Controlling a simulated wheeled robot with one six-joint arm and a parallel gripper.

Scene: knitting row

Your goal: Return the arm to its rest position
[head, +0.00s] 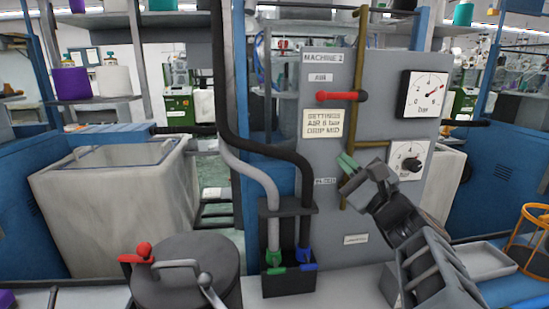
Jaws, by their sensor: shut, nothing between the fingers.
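My arm (435,265) reaches up from the lower right in the head view. My gripper (347,163) is at its upper end, in front of the grey machine panel (295,110).
A lidded grey drum (185,280) with a red-knobbed handle stands at the front left. A black holder (288,283) with hoses is at the centre bottom. A large grey bin (110,200) is at left. A shallow tray (485,262) and an orange wire stand (530,240) are at right.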

